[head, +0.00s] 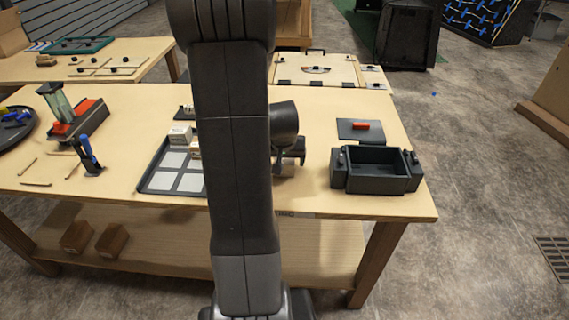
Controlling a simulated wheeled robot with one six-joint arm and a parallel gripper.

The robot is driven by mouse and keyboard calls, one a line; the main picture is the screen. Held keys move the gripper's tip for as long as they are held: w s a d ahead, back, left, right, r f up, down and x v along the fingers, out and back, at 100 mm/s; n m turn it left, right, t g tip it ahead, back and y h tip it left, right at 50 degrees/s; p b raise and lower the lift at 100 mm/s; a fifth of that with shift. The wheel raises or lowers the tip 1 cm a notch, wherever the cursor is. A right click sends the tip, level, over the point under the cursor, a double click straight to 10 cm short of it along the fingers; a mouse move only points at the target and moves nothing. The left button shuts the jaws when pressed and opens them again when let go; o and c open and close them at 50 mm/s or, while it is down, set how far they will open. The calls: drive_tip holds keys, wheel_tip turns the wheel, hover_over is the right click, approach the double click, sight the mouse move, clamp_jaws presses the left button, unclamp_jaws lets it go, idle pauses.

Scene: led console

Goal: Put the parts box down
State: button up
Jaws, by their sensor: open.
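A dark open-topped box (374,182), which looks like the parts box, sits upright on the right part of the wooden table (320,202). It has a block with a small knob at each end, and its visible inside looks empty. My gripper (290,162) is open, left of this box and apart from it, with its fingers pointing down. My arm hides part of the gripper and the middle of the table. A small brown thing shows under the fingers, too small to make out.
A dark plate with a red handle (361,126) lies behind the box. A tray with pale squares (160,182) and a small white box (180,135) are left of my arm. A red-based device (75,125) and blue-handled tool (87,152) stand farther left. The front right edge is clear.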

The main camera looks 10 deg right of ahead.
drive_tip(key=c, duration=1.2)
